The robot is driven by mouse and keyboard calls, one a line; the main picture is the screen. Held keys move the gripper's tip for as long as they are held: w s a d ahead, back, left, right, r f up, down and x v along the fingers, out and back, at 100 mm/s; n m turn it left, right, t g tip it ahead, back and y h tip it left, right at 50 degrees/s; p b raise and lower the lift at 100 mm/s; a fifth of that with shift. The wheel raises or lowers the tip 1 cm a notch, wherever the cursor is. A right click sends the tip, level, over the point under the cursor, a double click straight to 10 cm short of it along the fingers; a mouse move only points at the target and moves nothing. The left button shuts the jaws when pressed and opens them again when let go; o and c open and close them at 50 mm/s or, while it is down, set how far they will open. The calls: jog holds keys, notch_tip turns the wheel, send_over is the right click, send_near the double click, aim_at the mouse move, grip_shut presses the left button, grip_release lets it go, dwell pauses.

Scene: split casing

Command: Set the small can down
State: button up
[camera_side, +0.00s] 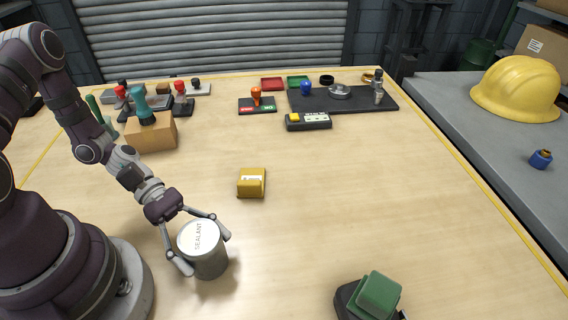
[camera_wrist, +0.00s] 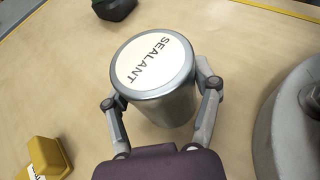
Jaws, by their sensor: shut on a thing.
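The small can (camera_side: 209,262) is a grey metal cylinder with a cream lid marked SEALANT. It stands about upright near the front left of the table, close to my arm's base. My gripper (camera_side: 199,248) is shut on it, with one finger on each side. In the wrist view the can (camera_wrist: 168,108) fills the space between the fingers of my gripper (camera_wrist: 160,100). A shadow lies beside the can on the table; I cannot tell whether its bottom touches the wood.
A yellow block (camera_side: 251,182) lies behind and right of the can. A green-topped dark object (camera_side: 377,294) sits at the front edge. Stamps, a wooden block (camera_side: 152,135), a dark tray (camera_side: 350,103) and a switch box (camera_side: 308,122) stand at the back. The middle right is clear.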

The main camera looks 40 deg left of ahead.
aim_at(201, 234)
notch_tip(201, 234, up, 9)
jog(key=shift+w+r, duration=0.15)
jog(key=w+d+f+n+t, duration=0.1)
jog(key=w, duration=0.2)
jog(key=w+d+f+n+t, duration=0.1)
jog(key=w+t, duration=0.1)
jog(key=w, duration=0.1)
jog(key=w+d+f+n+t, duration=0.1)
jog(key=w+f+n, duration=0.1)
jog(key=w, duration=0.1)
jog(key=shift+w+d+f+t+y, duration=0.1)
jog(key=shift+w+t+y, duration=0.05)
jog(key=shift+t+y, duration=0.15)
jog(key=w+d+r+n+t+y, duration=0.3)
jog(key=w+d+n+t, duration=0.2)
jog(key=w+d, duration=0.35)
jog(key=f, duration=0.5)
jog(key=w+a+f, duration=0.1)
jog(key=f, duration=0.2)
jog(key=shift+f, duration=0.1)
jog(key=o, duration=1.2)
jog(key=shift+o, duration=0.2)
